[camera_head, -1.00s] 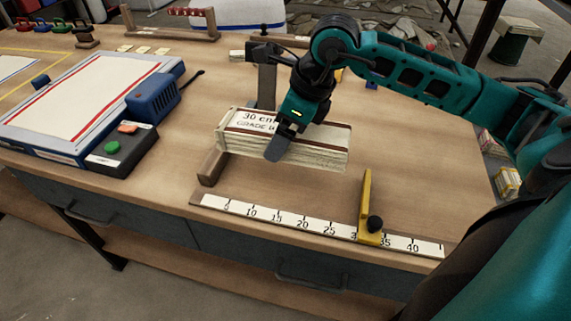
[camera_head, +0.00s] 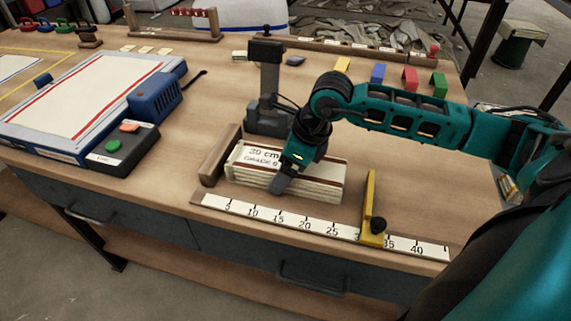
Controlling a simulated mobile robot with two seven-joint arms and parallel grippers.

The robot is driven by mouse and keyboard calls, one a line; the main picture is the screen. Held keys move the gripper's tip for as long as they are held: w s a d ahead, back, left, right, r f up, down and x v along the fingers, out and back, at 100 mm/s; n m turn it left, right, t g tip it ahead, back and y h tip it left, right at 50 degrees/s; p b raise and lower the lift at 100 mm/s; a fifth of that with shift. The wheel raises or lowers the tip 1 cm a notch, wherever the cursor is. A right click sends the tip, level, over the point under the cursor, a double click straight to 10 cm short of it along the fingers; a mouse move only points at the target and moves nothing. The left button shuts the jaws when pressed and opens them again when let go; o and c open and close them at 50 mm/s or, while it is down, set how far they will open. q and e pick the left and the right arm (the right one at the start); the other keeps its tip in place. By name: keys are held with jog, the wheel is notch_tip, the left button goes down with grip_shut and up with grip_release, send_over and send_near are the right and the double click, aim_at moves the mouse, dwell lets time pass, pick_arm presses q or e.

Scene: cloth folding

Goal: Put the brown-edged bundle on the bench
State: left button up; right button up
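The brown-edged bundle (camera_head: 322,182) is a cream stack with brown edge lines and a label reading "30 cm" on top. It lies flat and appears to rest on the wooden bench (camera_head: 425,175), just behind the ruler strip. My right gripper (camera_head: 285,170) reaches down over its middle, with one dark finger against the front face. The other finger is hidden behind the bundle, and the gripper looks shut on it. My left gripper is not in view.
A wooden stop block (camera_head: 220,155) is at the bundle's left end. A ruler (camera_head: 300,226) with a yellow stop (camera_head: 371,208) runs in front. A dark post (camera_head: 268,95) stands behind. A control box (camera_head: 123,148) and a white-topped machine (camera_head: 85,95) are left.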

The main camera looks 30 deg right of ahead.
jog(key=o, duration=0.9)
jog(key=shift+o, duration=0.2)
jog(key=shift+r, duration=0.15)
pick_arm(q)
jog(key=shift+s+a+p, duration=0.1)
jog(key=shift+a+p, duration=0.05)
jog(key=shift+p, duration=0.4)
pick_arm(e)
jog(key=v, duration=1.2)
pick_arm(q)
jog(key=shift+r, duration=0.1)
pick_arm(e)
jog(key=shift+a, duration=0.1)
